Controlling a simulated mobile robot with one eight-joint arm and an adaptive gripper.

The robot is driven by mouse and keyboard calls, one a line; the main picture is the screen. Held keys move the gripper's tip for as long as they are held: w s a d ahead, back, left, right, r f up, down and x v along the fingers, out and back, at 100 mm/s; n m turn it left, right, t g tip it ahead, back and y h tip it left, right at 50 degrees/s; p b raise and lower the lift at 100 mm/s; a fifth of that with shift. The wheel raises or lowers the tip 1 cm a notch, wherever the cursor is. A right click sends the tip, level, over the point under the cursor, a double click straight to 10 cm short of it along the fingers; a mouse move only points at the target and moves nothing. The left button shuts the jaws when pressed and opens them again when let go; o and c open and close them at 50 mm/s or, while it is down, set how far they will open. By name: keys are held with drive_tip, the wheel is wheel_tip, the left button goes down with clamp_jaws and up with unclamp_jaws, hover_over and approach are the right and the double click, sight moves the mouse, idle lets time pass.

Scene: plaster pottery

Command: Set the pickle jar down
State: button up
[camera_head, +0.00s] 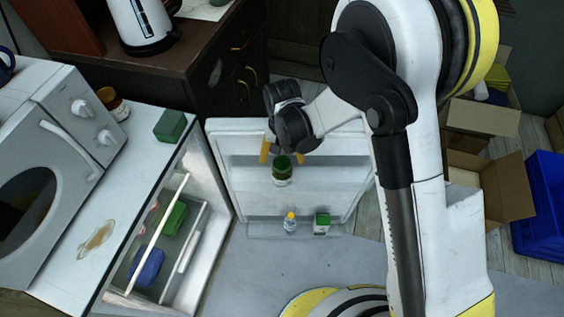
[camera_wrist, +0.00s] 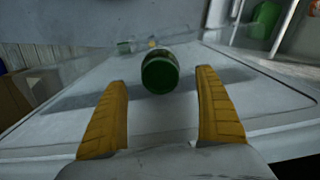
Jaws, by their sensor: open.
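The pickle jar (camera_head: 282,176), with a dark green lid, is at a shelf of the open fridge door (camera_head: 330,205). It also shows in the wrist view (camera_wrist: 160,73), lid end towards the camera. My gripper (camera_head: 282,156) is right behind the jar in the head view, with its yellow fingers spread. In the wrist view the fingers (camera_wrist: 161,84) are open, one on each side of the view. The jar appears just beyond the fingertips, with a visible gap to each finger. The jar's base is hard to make out.
A small bottle with a yellow cap (camera_head: 291,223) and a green-and-white carton (camera_head: 321,223) stand on the lower door shelf. The open fridge (camera_head: 165,245) holds green and blue containers. A microwave (camera_head: 50,165), a brown jar (camera_head: 112,104) and a green box (camera_head: 170,126) are on top.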

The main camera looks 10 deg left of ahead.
wheel_tip(320, 180, up, 5)
drive_tip(key=shift+f+p, duration=0.2)
drive_tip(key=shift+p, duration=0.45)
drive_tip(key=shift+w+d+r, duration=0.1)
drive_tip(key=shift+d+r, duration=0.05)
drive_tip(key=shift+r, duration=0.1)
drive_tip(key=s+d+r+m+t+y, duration=0.1)
drive_tip(key=d+r+t, duration=0.2)
drive_tip(key=d+r, duration=1.4)
drive_tip(key=s+d+r+t, duration=0.2)
drive_tip(key=s+d+r, duration=0.1)
drive_tip(key=s+d, duration=0.2)
drive_tip(key=s+d+r+m+t+h, duration=0.1)
drive_tip(key=s+d+r+t, duration=0.1)
drive_tip(key=s+d, duration=0.4)
drive_tip(key=shift+d+r, duration=0.5)
drive_tip(key=shift+r, duration=0.4)
